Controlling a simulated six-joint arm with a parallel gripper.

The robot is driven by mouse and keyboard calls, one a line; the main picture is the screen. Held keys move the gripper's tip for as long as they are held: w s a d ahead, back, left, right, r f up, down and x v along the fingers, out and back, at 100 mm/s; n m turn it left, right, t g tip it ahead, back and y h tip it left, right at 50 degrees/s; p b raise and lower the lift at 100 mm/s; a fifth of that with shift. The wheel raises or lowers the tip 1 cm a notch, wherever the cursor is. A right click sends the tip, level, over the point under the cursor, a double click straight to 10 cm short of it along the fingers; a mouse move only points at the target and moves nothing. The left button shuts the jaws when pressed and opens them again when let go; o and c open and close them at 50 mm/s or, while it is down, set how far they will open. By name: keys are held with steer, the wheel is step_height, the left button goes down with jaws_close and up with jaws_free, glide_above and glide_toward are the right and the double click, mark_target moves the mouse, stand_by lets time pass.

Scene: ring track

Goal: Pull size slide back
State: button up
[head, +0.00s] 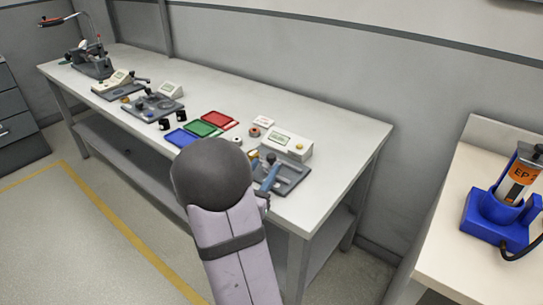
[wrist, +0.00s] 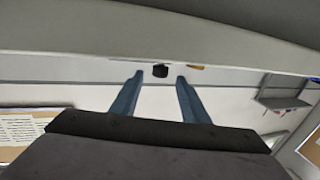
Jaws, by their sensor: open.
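I cannot single out a size slide for certain in either view. In the head view a grey fixture plate (head: 293,178) lies at the near right end of the bench, in front of a white box with a display (head: 290,143); my arm hides part of it. One blue finger of my gripper (head: 269,174) shows beside or over this plate. In the wrist view my gripper (wrist: 158,78) has its two blue fingers apart with nothing between them. A small black part (wrist: 160,71) shows beyond the fingertips; whether it belongs to the slide I cannot tell.
Blue (head: 180,138), green (head: 204,128) and red (head: 219,119) trays lie mid-bench. A blue holder (head: 499,215) stands on the right-hand table. The bench's right end is clear.

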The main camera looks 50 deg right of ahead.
mark_target(269, 160)
steer(key=shift+x, duration=3.15)
